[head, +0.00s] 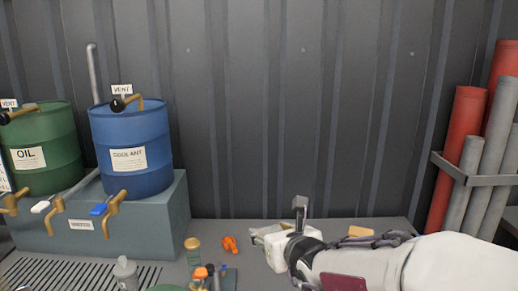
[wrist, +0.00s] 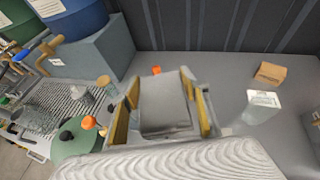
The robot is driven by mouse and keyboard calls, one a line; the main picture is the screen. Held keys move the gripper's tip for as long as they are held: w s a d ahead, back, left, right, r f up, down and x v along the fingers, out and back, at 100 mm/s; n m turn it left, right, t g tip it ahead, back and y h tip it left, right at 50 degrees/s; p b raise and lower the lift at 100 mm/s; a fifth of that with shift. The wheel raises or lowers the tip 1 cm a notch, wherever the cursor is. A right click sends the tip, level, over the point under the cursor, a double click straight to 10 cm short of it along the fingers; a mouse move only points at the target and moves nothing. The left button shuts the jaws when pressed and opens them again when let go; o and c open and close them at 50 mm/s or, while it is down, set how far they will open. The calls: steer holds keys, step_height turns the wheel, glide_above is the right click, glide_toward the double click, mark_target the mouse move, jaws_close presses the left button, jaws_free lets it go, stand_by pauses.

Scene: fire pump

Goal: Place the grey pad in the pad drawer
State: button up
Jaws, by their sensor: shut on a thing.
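My gripper (wrist: 165,84) is shut on the grey pad (wrist: 163,106), a grey block between its two fingers in the wrist view. The fingers have tan inner faces and stand on either side of the pad. In the head view my gripper (head: 300,228) is low, right of the middle, above the grey bench. The pad cannot be made out in the head view. I cannot pick out the pad drawer in either view. The gripper's height above the bench is hard to judge.
A blue coolant drum (head: 132,150) and a green oil drum (head: 42,148) stand on a grey block at the left, with taps in front. Red and grey tubes (head: 468,160) stand at the right.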

steer(key=s+a+r+n+g+y, duration=0.2)
steer(key=s+a+r+n+y, duration=0.2)
steer(key=s+a+r, duration=1.2)
steer(key=shift+s+a+y, duration=0.4)
steer(key=shift+s+a, duration=0.55)
steer(key=shift+s, duration=1.2)
steer(key=shift+w, duration=0.1)
steer(key=w+d+f+m+t+h, duration=0.1)
steer(key=w+d+f+h, duration=0.1)
steer(key=w+d+f, duration=0.5)
steer(key=w+d+f+m+t+h, duration=0.15)
steer(key=w+d+f, duration=0.35)
steer(key=w, duration=0.5)
steer(key=w+d+f+m+h, duration=0.2)
steer(key=w+d+f, duration=0.2)
steer(key=d+f, duration=0.6)
steer(key=w+d+f+m+h, duration=0.2)
steer(key=w+d+f, duration=0.3)
steer(key=d, duration=0.8)
steer(key=w+a+f+n+y, duration=0.1)
steer(key=w+a+f+y, duration=0.1)
steer(key=w, duration=0.5)
steer(key=w+a+f+n+y, duration=0.1)
steer(key=w+a+f+n, duration=0.1)
steer(key=w, duration=0.4)
step_height(320, 180, down, 2)
steer(key=shift+w+a+f+g+y, duration=0.1)
steer(key=shift+w+a+g+y, duration=0.3)
steer(key=shift+a, duration=0.35)
